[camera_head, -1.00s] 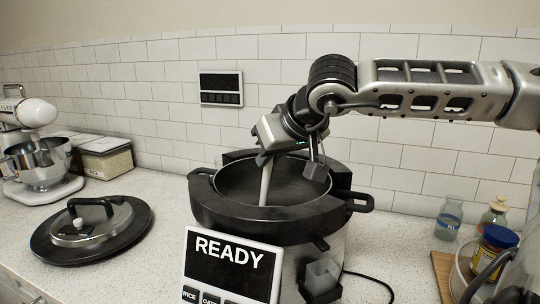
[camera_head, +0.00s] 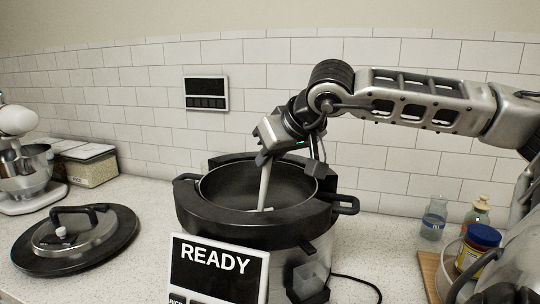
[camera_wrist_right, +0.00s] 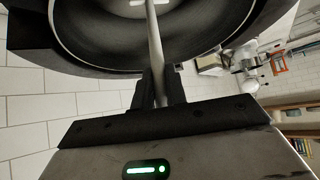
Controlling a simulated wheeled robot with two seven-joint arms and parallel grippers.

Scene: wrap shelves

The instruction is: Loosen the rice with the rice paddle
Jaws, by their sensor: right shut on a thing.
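The rice cooker (camera_head: 245,222) stands open on the counter, with READY on its display panel (camera_head: 218,270). My right gripper (camera_head: 266,158) is above its opening, shut on the pale handle of the rice paddle (camera_head: 265,185). The paddle points steeply down into the pot, and its lower end is inside. The paddle also shows in the right wrist view (camera_wrist_right: 155,45), held between the fingers (camera_wrist_right: 160,88). The pot's inside looks dark; I cannot make out rice in it. My left gripper is not in view.
The cooker's lid (camera_head: 75,240) lies on the counter to the left. A stand mixer (camera_head: 22,170) and a clear container (camera_head: 90,166) stand behind it. A bottle (camera_head: 434,219), a blue-lidded jar (camera_head: 478,245) and a wooden board (camera_head: 432,272) are at the right.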

